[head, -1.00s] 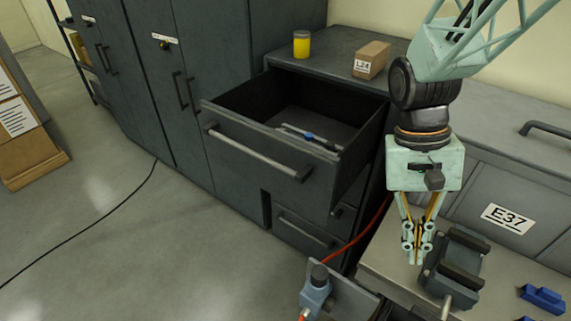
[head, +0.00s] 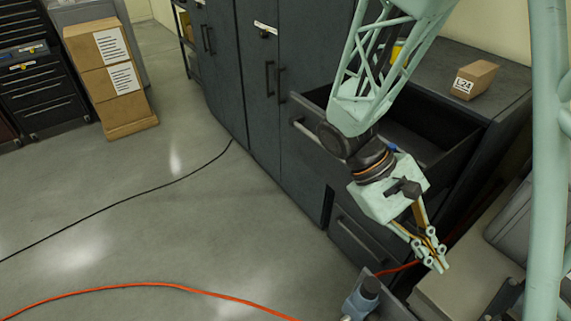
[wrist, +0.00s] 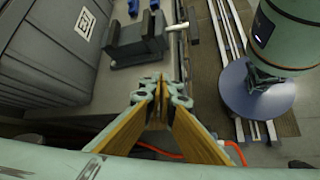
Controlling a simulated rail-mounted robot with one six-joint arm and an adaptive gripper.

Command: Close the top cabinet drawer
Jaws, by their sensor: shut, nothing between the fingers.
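The top cabinet drawer (head: 308,114) is pulled open from the dark grey cabinet (head: 505,95). My arm crosses in front of it and hides much of its front and inside. A bit of its bar handle shows at the left. My gripper (head: 440,264) is shut and empty, pointing down and to the right. It is in front of and below the drawer in the head view, apart from it. In the wrist view the gripper (wrist: 160,82) has its fingertips together with nothing between them. The drawer cannot be made out in the wrist view.
A yellow jar (head: 397,51) and a box marked L24 (head: 474,79) stand on the cabinet top. A lower drawer (head: 357,240) is below. A vise (wrist: 137,40) sits on the workbench. Cables lie on the floor. Open floor (head: 180,220) spreads to the left.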

